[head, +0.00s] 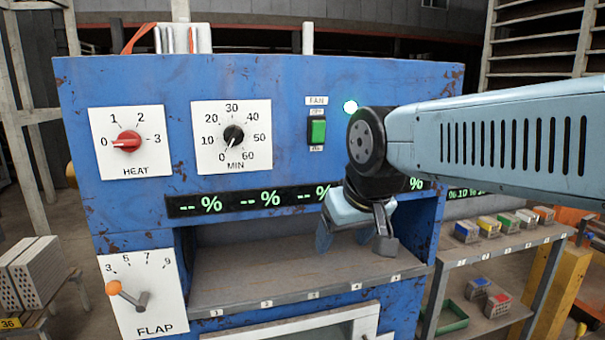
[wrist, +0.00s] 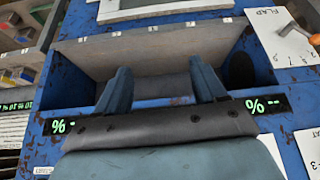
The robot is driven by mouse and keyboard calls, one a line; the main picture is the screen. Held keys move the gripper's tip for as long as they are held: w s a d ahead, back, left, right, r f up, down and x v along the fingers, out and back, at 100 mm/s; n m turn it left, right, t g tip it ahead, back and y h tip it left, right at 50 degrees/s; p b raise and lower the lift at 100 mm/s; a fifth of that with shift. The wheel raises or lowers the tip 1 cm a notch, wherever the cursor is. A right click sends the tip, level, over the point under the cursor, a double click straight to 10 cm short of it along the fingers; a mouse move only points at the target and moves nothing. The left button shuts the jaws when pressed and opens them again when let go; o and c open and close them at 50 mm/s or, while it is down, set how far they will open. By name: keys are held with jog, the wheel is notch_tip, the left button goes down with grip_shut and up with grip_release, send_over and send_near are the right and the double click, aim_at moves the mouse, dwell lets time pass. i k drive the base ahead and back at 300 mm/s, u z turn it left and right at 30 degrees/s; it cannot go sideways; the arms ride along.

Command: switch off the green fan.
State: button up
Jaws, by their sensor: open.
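The green fan switch (head: 317,131) is a rocker in a black frame on the blue panel, under a FAN label. Small labels above and below it are hard to read, and I cannot tell which way it is tipped. My gripper (head: 353,243) is open and empty, below and right of the switch, in front of the shelf opening and pointing down. In the wrist view my gripper's two fingers (wrist: 162,85) are spread apart before the opening. The switch does not show there.
The blue panel (head: 255,85) also carries a red HEAT knob (head: 127,143) at 0, a black MIN knob (head: 233,136), a percent display (head: 240,202) and an orange-tipped FLAP lever (head: 128,294). A rack with small coloured bricks (head: 490,227) stands at right.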

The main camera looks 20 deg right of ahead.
aim_at(318, 134)
jog(key=k, duration=1.35)
jog(key=u, duration=0.25)
jog(key=i, duration=0.95)
jog(key=z, duration=0.4)
